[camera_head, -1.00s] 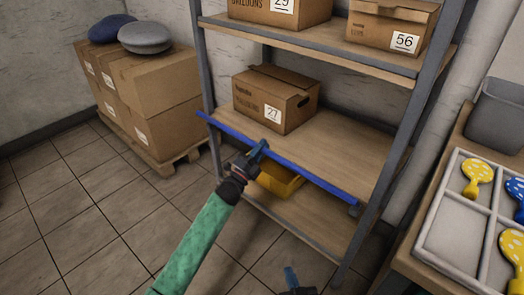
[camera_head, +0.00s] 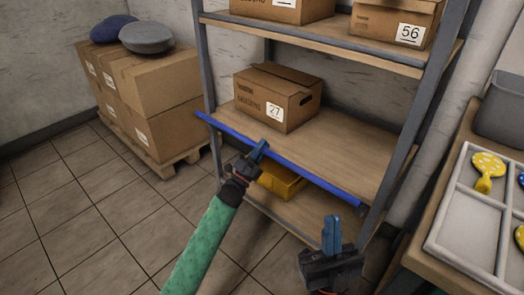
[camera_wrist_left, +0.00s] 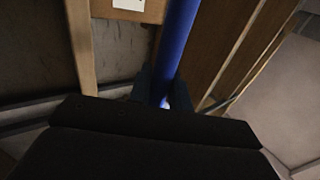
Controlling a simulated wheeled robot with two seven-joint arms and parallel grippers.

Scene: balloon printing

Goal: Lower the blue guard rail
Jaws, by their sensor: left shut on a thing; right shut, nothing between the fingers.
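The blue guard rail (camera_head: 310,175) runs along the front edge of the middle shelf board, from the left post to near the right post. It also shows in the left wrist view (camera_wrist_left: 178,40), passing between my fingers. My left gripper (camera_head: 258,152) is shut on the rail, left of its middle. My right gripper (camera_head: 332,232) is shut and empty, in front of the shelf's lower right part, apart from the rail.
A cardboard box marked 27 (camera_head: 275,98) stands on the middle shelf behind the rail. A yellow bin (camera_head: 282,181) sits on the lower shelf. A table with a white divided tray (camera_head: 466,262) is at the right. Stacked boxes (camera_head: 150,95) stand at the left on a pallet.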

